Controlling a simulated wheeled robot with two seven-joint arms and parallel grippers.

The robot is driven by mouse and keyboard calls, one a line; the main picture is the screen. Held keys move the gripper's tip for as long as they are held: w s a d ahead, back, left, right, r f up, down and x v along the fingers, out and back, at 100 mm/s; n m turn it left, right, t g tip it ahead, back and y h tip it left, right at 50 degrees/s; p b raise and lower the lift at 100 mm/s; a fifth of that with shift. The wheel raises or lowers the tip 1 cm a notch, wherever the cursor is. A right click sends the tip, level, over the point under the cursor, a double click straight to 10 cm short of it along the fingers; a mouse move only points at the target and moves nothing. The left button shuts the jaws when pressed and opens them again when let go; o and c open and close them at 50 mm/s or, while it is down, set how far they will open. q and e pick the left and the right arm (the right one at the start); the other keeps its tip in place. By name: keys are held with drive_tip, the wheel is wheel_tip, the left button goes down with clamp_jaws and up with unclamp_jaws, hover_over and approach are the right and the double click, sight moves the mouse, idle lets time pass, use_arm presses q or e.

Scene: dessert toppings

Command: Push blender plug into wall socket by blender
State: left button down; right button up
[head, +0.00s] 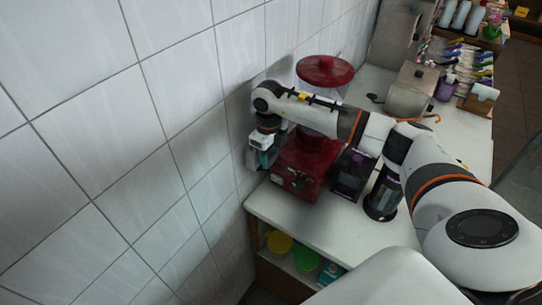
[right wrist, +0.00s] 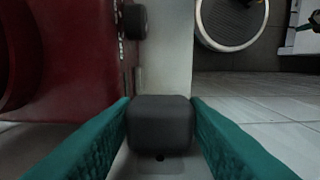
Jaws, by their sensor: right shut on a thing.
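The red blender (head: 308,163) stands on the white counter against the tiled wall, with a red lid on top. Its red body (right wrist: 65,65) and a black knob (right wrist: 134,22) also show at the left of the right wrist view. My right gripper (head: 262,158) is beside the blender, close to the wall. In the right wrist view its teal fingers are shut on the dark blocky plug (right wrist: 160,123). The wall socket cannot be made out; my gripper and wrist cover that part of the wall. My left gripper is not in view.
A black appliance (head: 350,178) and a dark cylinder (head: 382,196) stand right of the blender. A metal canister (head: 411,91) is further back. Yellow and green bowls (head: 305,259) sit on the shelf below.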

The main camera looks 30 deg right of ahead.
drive_tip(key=shift+w, duration=0.1)
drive_tip(key=o, duration=1.1)
drive_tip(key=shift+o, duration=0.2)
drive_tip(key=shift+r, duration=0.1)
drive_tip(key=shift+r, duration=0.35)
wheel_tip(320, 180, up, 11)
drive_tip(key=b, duration=0.3)
